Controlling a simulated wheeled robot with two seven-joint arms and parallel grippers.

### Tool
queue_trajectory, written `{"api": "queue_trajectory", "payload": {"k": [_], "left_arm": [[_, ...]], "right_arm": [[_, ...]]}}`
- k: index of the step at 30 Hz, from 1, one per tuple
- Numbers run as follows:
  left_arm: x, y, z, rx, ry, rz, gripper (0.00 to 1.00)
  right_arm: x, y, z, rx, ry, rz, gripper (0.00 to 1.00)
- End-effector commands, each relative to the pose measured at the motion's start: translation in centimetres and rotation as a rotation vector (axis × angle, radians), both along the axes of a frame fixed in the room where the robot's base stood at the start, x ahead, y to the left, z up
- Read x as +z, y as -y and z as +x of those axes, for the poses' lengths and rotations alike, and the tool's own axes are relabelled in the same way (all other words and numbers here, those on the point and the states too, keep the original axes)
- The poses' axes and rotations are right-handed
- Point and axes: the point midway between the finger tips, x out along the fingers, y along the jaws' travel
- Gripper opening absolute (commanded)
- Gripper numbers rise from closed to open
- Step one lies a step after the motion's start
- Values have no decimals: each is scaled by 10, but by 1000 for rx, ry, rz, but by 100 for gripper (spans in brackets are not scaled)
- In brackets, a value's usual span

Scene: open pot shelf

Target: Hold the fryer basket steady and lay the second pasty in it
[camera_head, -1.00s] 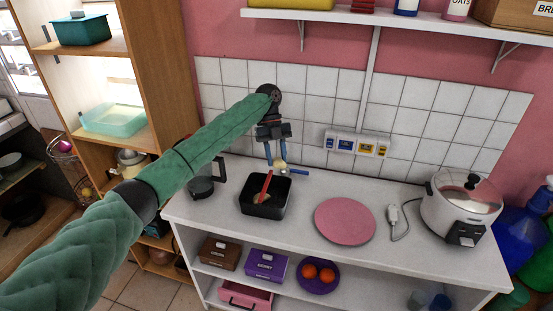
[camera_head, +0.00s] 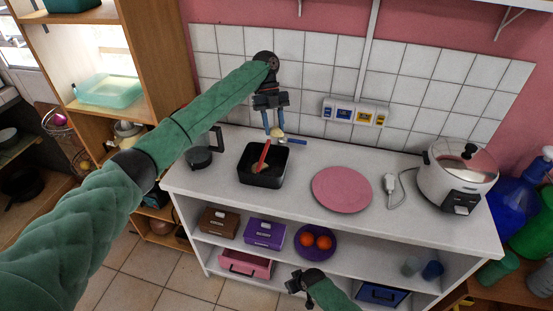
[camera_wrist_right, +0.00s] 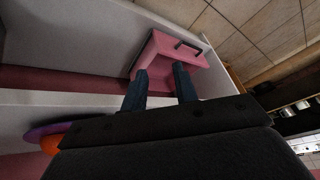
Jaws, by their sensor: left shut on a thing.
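The black open-topped container (camera_head: 263,167), which I take for the fryer basket, stands on the white counter. A red stick-like part (camera_head: 262,155) slants up from it, with something brownish at its lower end, too small to make out. My left gripper (camera_head: 274,130) is just behind its back rim, fingers down, shut on a small pale yellow thing (camera_head: 277,132). I cannot tell whether that is a pasty. A blue bar (camera_head: 297,140) sticks out beside it. My right gripper (camera_head: 296,282) is low in front of the shelf; its fingers (camera_wrist_right: 161,78) are apart and empty.
A pink plate (camera_head: 342,189) lies right of the container, and a white cooker (camera_head: 457,180) with a cord stands farther right. A glass jug (camera_head: 200,155) is at left. Below are a purple box (camera_head: 265,233), oranges on a purple plate (camera_head: 318,240) and a pink drawer (camera_wrist_right: 168,58).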

Motion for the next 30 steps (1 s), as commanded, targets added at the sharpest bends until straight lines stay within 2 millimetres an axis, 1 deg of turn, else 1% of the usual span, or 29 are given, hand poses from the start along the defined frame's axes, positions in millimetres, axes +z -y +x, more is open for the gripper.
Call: {"api": "queue_trajectory", "payload": {"k": [1, 3, 6, 10, 13, 15, 17, 21, 25, 30], "left_arm": [[0, 0, 0, 0, 0, 0, 12], [0, 0, 0, 0, 0, 0, 12], [0, 0, 0, 0, 0, 0, 12], [0, 0, 0, 0, 0, 0, 12], [0, 0, 0, 0, 0, 0, 12], [0, 0, 0, 0, 0, 0, 12], [0, 0, 0, 0, 0, 0, 12], [0, 0, 0, 0, 0, 0, 12], [0, 0, 0, 0, 0, 0, 12], [0, 0, 0, 0, 0, 0, 12]], "right_arm": [[20, -9, 16, 28, 12, 11, 29], [45, -22, 30, 67, 19, 27, 29], [79, -41, 45, 125, 22, 47, 29], [121, -63, 55, 205, 20, 67, 29], [152, -78, 57, 268, 11, 78, 29], [172, -87, 56, 314, 1, 83, 29], [188, -93, 53, 353, -9, 84, 29], [222, -103, 41, 445, -40, 81, 29], [250, -107, 24, 530, -80, 70, 29], [282, -104, -2, 635, -139, 45, 29]]}}
